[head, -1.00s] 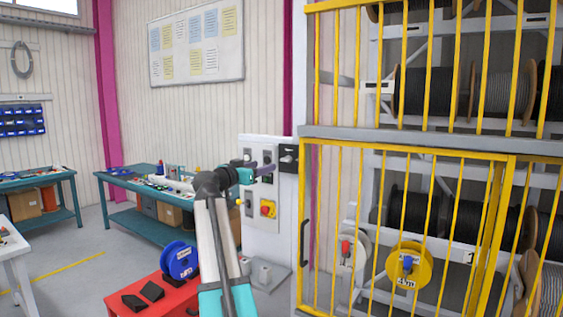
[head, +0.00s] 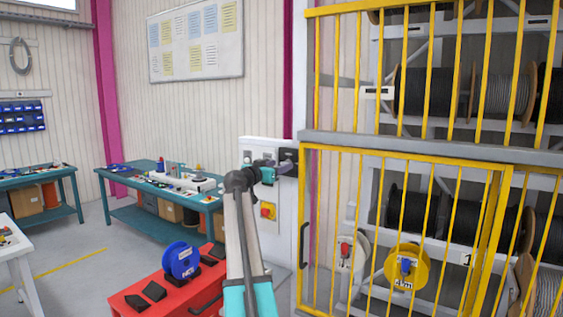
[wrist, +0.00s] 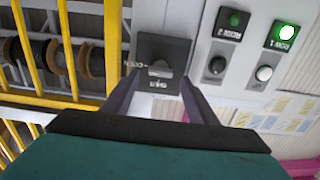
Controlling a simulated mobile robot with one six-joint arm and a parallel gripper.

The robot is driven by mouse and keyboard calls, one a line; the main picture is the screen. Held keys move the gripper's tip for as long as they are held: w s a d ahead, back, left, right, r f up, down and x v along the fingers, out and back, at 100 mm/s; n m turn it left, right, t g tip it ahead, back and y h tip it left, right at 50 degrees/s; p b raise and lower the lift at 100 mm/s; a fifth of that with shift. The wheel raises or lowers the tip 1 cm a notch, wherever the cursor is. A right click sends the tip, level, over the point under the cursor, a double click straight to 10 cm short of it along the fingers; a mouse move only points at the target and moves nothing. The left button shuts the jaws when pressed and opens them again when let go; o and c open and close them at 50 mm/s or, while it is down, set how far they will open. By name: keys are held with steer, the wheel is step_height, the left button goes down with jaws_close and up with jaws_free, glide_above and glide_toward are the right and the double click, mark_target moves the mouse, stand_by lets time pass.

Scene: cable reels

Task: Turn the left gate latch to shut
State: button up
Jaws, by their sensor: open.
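The latch (wrist: 160,70) is a grey knob on a square black plate, in the upper middle of the wrist view. Its plate lettering is too small and turned to read. In the head view the black latch plate (head: 290,156) is at the top right of the white control panel, beside the yellow barred gate (head: 400,150), and is partly hidden by my gripper. My gripper (wrist: 160,78) is open, one dark finger on each side of the knob in the picture. It also shows in the head view (head: 285,167). I cannot tell whether the fingers touch the knob.
Row 1 and Row 2 knobs (wrist: 264,73) with lamps sit beside the latch; the Row 1 lamp (wrist: 286,32) is bright. A red emergency button (head: 268,211) is lower on the panel. A red cart (head: 165,288) with a blue reel (head: 181,262) stands in front.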

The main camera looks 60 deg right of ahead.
steer(key=shift+d+p, duration=0.35)
steer(key=shift+d, duration=0.85)
steer(key=c, duration=1.1)
steer(key=shift+o, duration=0.2)
